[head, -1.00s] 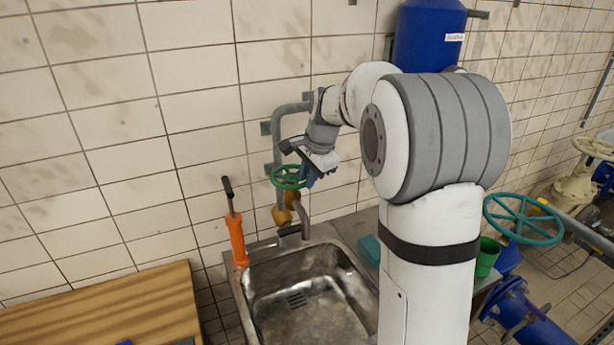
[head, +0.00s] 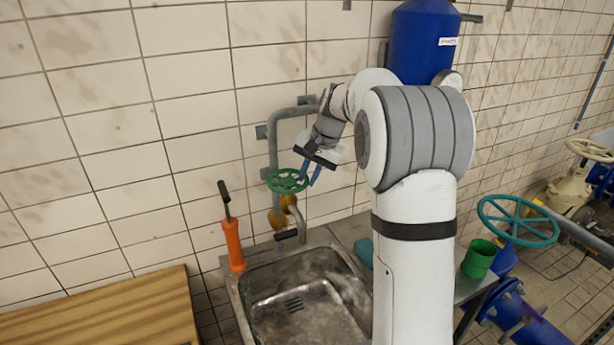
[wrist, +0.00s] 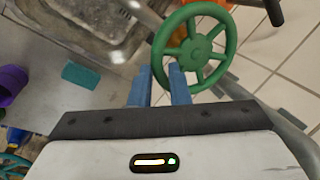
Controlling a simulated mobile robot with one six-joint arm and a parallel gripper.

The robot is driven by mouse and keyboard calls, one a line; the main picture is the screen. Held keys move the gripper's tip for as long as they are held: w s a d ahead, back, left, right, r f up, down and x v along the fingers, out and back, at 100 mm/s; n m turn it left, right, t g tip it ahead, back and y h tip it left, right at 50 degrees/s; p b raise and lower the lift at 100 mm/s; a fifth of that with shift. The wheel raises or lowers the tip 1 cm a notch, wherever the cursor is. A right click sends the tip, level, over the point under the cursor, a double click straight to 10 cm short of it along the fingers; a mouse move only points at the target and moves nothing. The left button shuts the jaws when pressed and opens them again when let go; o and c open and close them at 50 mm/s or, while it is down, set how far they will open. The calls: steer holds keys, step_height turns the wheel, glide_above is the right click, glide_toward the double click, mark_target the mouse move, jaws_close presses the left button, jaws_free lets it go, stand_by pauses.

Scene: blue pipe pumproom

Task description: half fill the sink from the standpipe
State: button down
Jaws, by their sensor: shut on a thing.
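The steel sink (head: 345,265) is low in the middle of the head view. Its basin shows bare metal and a drain grille, with no clear water surface. The grey standpipe (head: 273,150) runs down the tiled wall behind it, with a curved spout (head: 299,222) over the back edge. A green handwheel (head: 287,181) sits on the pipe; it also shows in the wrist view (wrist: 189,47). My gripper (head: 311,180) is at the wheel's right side, its blue fingers shut on the rim. In the wrist view the fingers (wrist: 161,75) straddle the near rim, with a gap between them.
An orange tool (head: 234,245) with a dark handle stands left of the sink. A teal sponge (head: 364,251) and green cup (head: 479,258) are on the counter right of it. A wooden top (head: 110,315) is at left. A teal handwheel (head: 518,221) and blue pipework stand at right.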

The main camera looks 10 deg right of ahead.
steer(key=shift+w+d+r+n, duration=0.1)
steer(key=shift+w+d+n, duration=0.1)
steer(key=shift+w+n, duration=0.45)
steer(key=shift+s+n, duration=0.15)
steer(key=shift+n, duration=0.1)
steer(key=c, duration=1.4)
jaws_free()
steer(key=shift+b+v, duration=0.55)
steer(key=shift+v, duration=3.25)
